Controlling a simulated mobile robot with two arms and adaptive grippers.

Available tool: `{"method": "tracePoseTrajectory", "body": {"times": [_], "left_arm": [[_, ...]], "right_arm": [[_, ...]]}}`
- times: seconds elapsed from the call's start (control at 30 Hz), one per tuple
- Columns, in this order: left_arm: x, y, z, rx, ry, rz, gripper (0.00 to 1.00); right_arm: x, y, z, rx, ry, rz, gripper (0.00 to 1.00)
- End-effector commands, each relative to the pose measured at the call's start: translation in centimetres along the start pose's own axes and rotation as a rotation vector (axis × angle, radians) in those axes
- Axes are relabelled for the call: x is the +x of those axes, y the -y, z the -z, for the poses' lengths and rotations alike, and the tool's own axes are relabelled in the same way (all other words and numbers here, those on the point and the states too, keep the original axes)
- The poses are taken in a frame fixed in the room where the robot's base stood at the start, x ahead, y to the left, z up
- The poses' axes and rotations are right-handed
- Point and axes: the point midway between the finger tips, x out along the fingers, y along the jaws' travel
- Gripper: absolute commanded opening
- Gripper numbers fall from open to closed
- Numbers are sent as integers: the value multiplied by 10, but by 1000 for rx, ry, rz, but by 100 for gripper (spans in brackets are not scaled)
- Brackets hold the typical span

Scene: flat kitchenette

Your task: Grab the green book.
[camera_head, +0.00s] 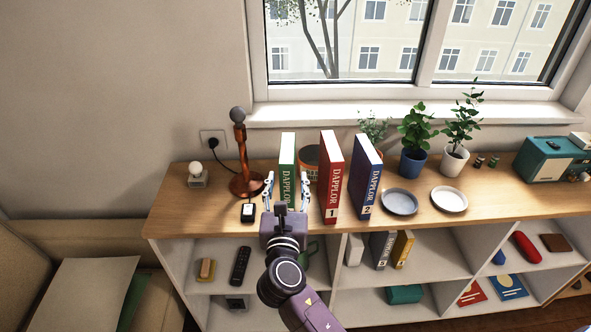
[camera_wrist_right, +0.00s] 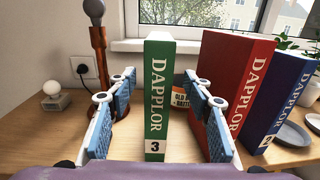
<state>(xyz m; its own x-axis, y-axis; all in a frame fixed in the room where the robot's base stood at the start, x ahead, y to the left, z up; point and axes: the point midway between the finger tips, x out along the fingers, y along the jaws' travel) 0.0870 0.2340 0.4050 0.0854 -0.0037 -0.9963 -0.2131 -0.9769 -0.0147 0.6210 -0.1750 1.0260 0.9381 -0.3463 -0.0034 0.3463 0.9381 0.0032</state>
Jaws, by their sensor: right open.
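The green book (camera_head: 287,160) stands upright on the wooden shelf top, its spine facing me. In the right wrist view the green book (camera_wrist_right: 157,95) shows "DAPPLOR" and a 3. My right gripper (camera_head: 286,185) is open, with one finger on each side of the book's spine. In the right wrist view the right gripper (camera_wrist_right: 160,90) has visible gaps between both blue finger pads and the book. The right finger lies between the green book and the red book (camera_head: 331,175). The lower spine is hidden by my gripper in the head view. My left gripper is not in view.
An orange-brown lamp stand (camera_head: 243,160) and a small black-and-white box (camera_head: 248,212) are left of the green book. A round tin (camera_head: 309,156) stands behind. Plates (camera_head: 400,201) and plants are farther right.

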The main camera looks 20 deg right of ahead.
Motion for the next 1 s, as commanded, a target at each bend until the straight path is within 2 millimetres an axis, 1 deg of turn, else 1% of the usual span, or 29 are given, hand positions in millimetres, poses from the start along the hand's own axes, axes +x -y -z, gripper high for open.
{"method": "tracePoseTrajectory", "body": {"times": [0.07,0.2,0.33,0.47,0.6,0.7,0.9,0.93,1.0], "left_arm": [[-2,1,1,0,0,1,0],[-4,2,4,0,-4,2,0],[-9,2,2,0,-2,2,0],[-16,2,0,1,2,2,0],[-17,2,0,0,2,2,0],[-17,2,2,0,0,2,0],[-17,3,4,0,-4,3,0],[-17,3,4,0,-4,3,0],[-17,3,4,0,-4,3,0]], "right_arm": [[5,1,-4,-7,6,3,46],[21,0,-4,-7,5,2,46],[35,0,-6,-6,4,2,46],[55,-2,-8,-5,3,3,46],[72,-2,-6,-5,3,1,46],[77,-2,-5,-4,2,1,46],[78,-2,-5,-4,2,1,46],[78,-2,-5,-4,2,1,45],[78,-2,-5,-4,2,1,38]]}}
